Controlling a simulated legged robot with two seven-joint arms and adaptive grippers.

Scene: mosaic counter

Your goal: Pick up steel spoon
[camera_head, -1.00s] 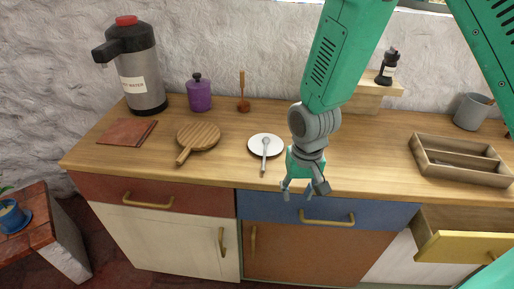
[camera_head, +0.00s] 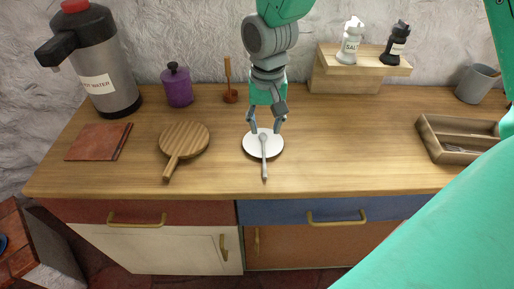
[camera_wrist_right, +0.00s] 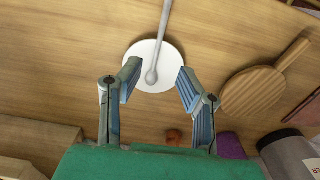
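The steel spoon (camera_head: 265,160) lies across a small white round plate (camera_head: 251,145) on the wooden counter, its handle reaching past the plate's front edge. It also shows in the right wrist view (camera_wrist_right: 160,40), with its bowl on the plate (camera_wrist_right: 140,55). My right gripper (camera_head: 264,128) is open above the back part of the plate. In the wrist view the fingers of my right gripper (camera_wrist_right: 157,85) are spread apart on either side of the spoon's bowl end, with nothing between them touching. My left gripper is not in view.
A round wooden board (camera_head: 184,139) lies left of the plate. A purple jar (camera_head: 177,88), a hot water dispenser (camera_head: 100,65) and a wooden stand (camera_head: 335,76) with shakers are behind. A wooden organizer (camera_head: 433,139) is at right. Counter between plate and organizer is clear.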

